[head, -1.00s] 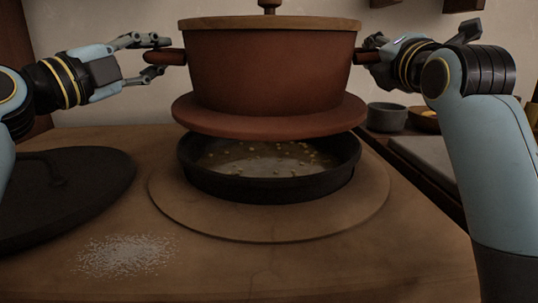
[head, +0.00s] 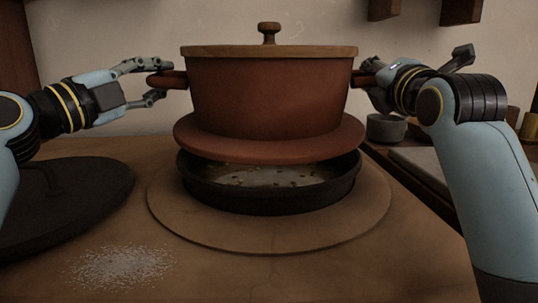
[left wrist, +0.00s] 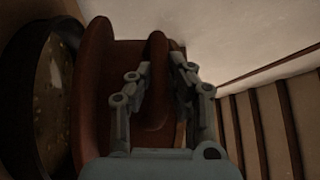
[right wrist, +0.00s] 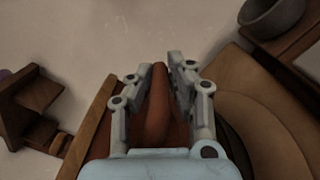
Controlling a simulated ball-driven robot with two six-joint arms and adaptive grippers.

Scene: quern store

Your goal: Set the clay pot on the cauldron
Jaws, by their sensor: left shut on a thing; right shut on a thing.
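The reddish-brown clay pot (head: 270,95) has a tan lid with a knob and a wide flange at its base. It hangs level just above the dark round cauldron (head: 260,203), with a gap showing at the front. Several small yellowish bits lie inside the cauldron. My left gripper (head: 162,80) is shut on the pot's left handle; in the left wrist view the fingers (left wrist: 160,75) straddle that handle. My right gripper (head: 368,78) is shut on the right handle, partly hidden behind its own wrist; the right wrist view shows its fingers (right wrist: 155,75) around the handle.
The cauldron sits in a round wooden surround (head: 285,240) on the worktop. A dark round lid (head: 75,205) lies at the left, with white grains (head: 118,267) in front of it. A grey bowl (head: 386,128) stands at the back right.

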